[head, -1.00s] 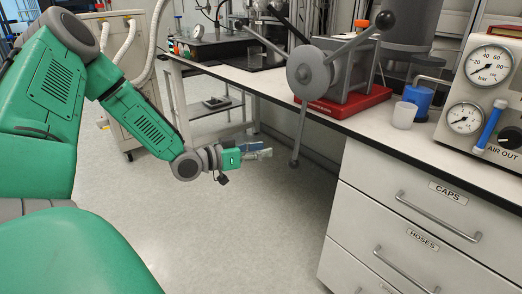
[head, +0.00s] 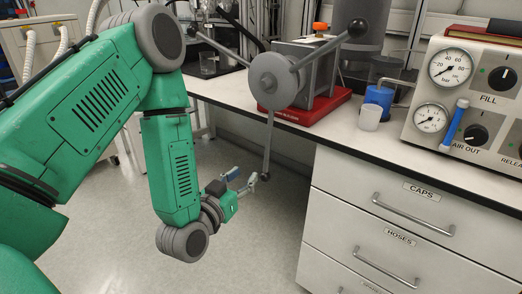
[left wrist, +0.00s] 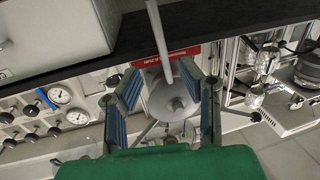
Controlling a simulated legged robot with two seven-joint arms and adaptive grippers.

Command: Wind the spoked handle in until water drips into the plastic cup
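The spoked handle (head: 276,81) is a grey hub with long bars, mounted on a red-based grey press (head: 318,107) at the bench edge. One bar points up right to a dark knob, one up left, one hangs down past the bench edge. My left gripper (head: 245,180) is open beside the low end of the hanging bar; I cannot tell whether they touch. In the left wrist view the hub (left wrist: 170,100) shows between the spread fingers (left wrist: 168,85). My right gripper is out of view.
A gauge panel (head: 465,95) with dials and knobs is at the right. White drawers (head: 400,215) fill the space below the bench. The floor (head: 250,250) left of them is open.

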